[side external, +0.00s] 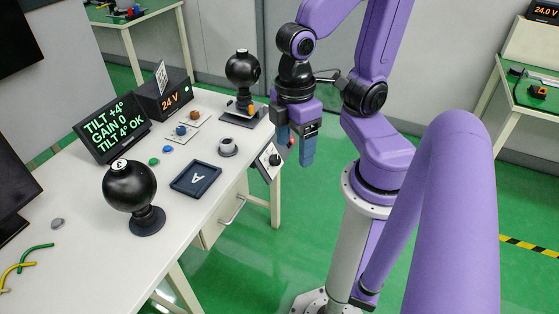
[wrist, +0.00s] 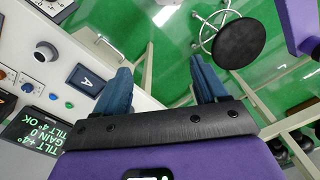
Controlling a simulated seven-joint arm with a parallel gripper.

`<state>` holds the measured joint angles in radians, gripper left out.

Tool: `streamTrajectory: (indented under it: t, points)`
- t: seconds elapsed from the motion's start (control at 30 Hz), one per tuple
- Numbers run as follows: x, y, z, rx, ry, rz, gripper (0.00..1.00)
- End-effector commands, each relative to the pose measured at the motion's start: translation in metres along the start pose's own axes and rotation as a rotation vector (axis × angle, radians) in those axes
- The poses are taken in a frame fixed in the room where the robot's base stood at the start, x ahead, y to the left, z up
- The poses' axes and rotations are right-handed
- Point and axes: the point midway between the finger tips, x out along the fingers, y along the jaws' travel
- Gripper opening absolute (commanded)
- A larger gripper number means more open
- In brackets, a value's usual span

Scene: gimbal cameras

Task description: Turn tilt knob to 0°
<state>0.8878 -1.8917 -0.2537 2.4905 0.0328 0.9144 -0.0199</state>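The black display (side external: 110,128) reads TILT +4°, GAIN 0, TILT 4° OK in green; it also shows in the wrist view (wrist: 30,132). A blue knob (side external: 181,130) and an orange knob (side external: 194,116) sit on a white plate on the bench. A grey round knob (side external: 228,147) stands nearer the bench's right edge. A tilted white panel with a black knob (side external: 274,159) is at that edge. I cannot read which knob is tilt. My gripper (side external: 295,150) hangs beyond the bench edge, close to the tilted panel, fingers apart; the wrist view shows it empty (wrist: 160,65).
A black ball-shaped camera (side external: 130,185) stands at the bench front, another (side external: 242,70) at the back. A black stool (wrist: 240,42) stands on the green floor.

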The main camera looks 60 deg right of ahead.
Motion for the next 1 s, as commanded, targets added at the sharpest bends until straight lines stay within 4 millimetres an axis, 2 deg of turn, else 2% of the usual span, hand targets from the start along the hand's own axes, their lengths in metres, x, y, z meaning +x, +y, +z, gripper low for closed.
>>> streamTrajectory:
  t: [0.47, 0.77, 1.0]
  points:
    - [0.039, 0.078, -0.002, 0.580, -0.169, -0.215, 0.71]
    - [0.065, 0.125, 0.015, 0.955, -0.204, -0.402, 0.71]
    - [0.088, 0.157, 0.037, 1.253, -0.189, -0.570, 0.71]
